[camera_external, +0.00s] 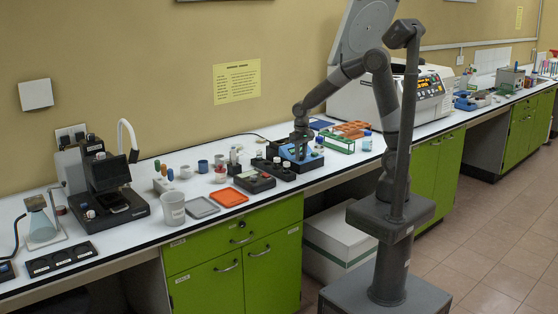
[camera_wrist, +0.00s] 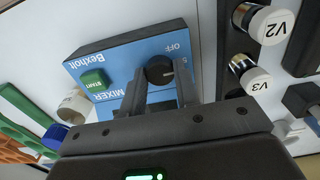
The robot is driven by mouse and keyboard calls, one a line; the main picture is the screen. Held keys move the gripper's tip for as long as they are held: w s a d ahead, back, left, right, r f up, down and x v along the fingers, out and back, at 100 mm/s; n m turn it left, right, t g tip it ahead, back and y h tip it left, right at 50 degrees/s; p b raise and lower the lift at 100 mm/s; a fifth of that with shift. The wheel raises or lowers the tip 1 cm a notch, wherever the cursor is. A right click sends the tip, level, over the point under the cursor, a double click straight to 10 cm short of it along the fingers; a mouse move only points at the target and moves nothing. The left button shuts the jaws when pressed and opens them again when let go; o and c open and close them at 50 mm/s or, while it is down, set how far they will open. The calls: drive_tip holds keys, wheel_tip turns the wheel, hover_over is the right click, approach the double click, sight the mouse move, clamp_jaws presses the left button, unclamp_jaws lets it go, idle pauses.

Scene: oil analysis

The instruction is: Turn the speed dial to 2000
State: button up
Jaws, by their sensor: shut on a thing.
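The mixer (camera_wrist: 112,62) is a blue-faced box with the words "Bexholt" and "MIXER" and a green START button (camera_wrist: 95,80) in the wrist view. Its black round speed dial (camera_wrist: 159,69) has a pale pointer mark, with "OFF" printed beside it. The other dial markings are mostly hidden by my gripper. My gripper (camera_wrist: 161,82) is shut on the dial, one finger on each side. In the external view, my gripper (camera_external: 300,136) is lowered over the mixer (camera_external: 290,153) on the bench, and the arm hides part of it.
Vials labelled V2 (camera_wrist: 268,25) and V3 (camera_wrist: 252,78) stand in a dark rack close beside the mixer. A green rack (camera_external: 340,143) and orange rack (camera_external: 352,129) lie to its right. A large white machine (camera_external: 425,92) stands behind my arm.

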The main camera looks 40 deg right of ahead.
sight(301, 156)
drive_tip(key=m, duration=1.2)
drive_tip(key=shift+m, duration=0.4)
drive_tip(key=m, duration=1.2)
drive_tip(key=shift+m, duration=0.3)
drive_tip(key=o, duration=1)
wheel_tip(301, 156, up, 11)
drive_tip(key=shift+f, duration=0.1)
